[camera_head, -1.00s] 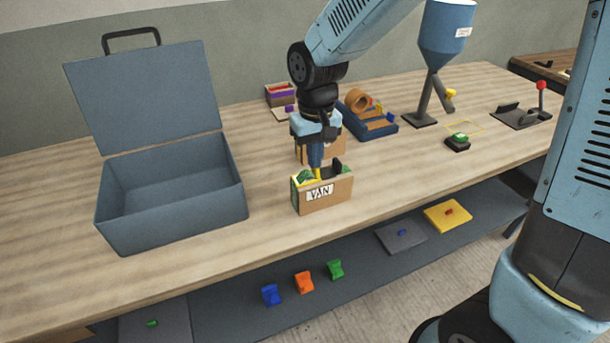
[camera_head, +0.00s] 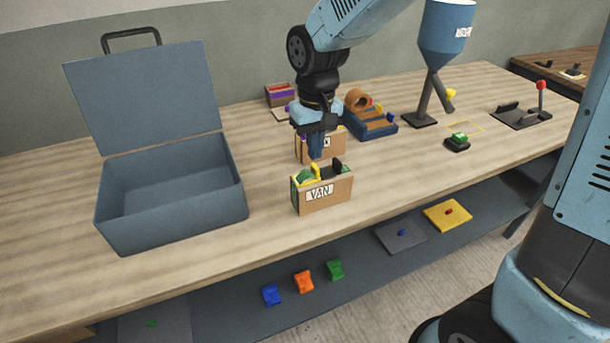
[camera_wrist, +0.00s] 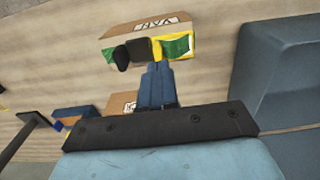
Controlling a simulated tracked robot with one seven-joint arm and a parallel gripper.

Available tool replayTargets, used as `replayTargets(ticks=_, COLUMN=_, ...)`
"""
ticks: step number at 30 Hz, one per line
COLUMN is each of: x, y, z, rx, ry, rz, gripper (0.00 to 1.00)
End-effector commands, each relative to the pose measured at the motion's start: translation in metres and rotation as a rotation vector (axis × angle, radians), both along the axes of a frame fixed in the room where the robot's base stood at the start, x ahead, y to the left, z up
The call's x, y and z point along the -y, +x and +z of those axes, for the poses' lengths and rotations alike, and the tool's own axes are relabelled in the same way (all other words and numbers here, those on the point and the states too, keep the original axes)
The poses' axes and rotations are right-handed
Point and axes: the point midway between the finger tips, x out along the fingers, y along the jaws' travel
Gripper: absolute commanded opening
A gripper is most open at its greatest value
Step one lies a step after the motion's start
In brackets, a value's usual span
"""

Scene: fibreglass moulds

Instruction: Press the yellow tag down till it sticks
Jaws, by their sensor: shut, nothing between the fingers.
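A brown box labelled VAN (camera_head: 335,195) stands upright near the front of the bench, open at the top. A yellow tag (camera_head: 316,168) stands up inside it, with green and yellow pieces at its left end and a black piece to its right. In the wrist view the yellow tag (camera_wrist: 157,49) shows between the black piece (camera_wrist: 133,52) and a green one in yellow edging (camera_wrist: 178,46). My gripper (camera_head: 315,155), with blue fingers, is shut and empty just above the tag, apart from it. The fingers also show in the wrist view (camera_wrist: 159,70). Whether the tag sticks cannot be seen.
A second brown box (camera_head: 337,144) stands close behind my gripper. An open grey case (camera_head: 175,216) is to the left. A blue tray (camera_head: 375,131) and a hopper stand (camera_head: 421,119) are to the right. The bench between case and VAN box is clear.

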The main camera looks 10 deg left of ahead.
Motion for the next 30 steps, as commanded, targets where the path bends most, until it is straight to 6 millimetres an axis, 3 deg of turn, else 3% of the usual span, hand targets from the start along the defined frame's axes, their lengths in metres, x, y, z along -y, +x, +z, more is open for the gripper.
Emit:
replayTargets(ticks=18, x=0.000, y=0.000, z=0.039, rx=0.001, ry=0.001, rz=0.001, gripper=0.00)
replayTargets(ticks=30, x=0.000, y=0.000, z=0.043, rx=0.000, ry=0.000, rz=0.001, gripper=0.00)
